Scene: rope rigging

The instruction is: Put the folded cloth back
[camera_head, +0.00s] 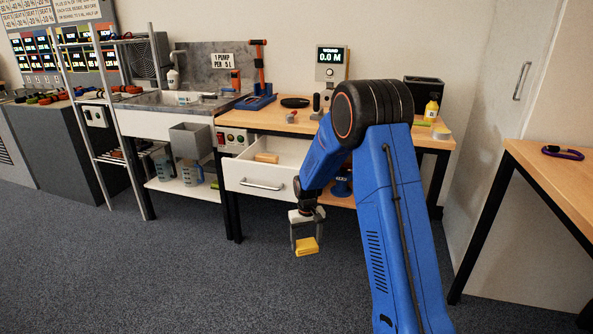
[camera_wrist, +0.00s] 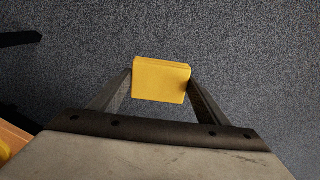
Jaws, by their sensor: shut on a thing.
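The folded cloth (camera_wrist: 161,80) is a small yellow block held between the two fingers of my gripper (camera_wrist: 161,84) in the wrist view. In the head view my gripper (camera_head: 306,241) hangs in front of the workbench with the yellow cloth (camera_head: 307,246) at its tips, above the grey carpet. The open white drawer (camera_head: 262,184) under the bench is to the left of my gripper and higher in the picture. A tan block (camera_head: 267,157) lies inside the drawer. My arm hides part of the bench and the drawer's right side.
The wooden bench top (camera_head: 275,119) holds a blue stand (camera_head: 256,100), a black disc (camera_head: 295,102) and a display (camera_head: 331,64). A grey bin (camera_head: 190,140) hangs left of the drawer. Another table (camera_head: 550,175) stands at the right. The carpet in front is clear.

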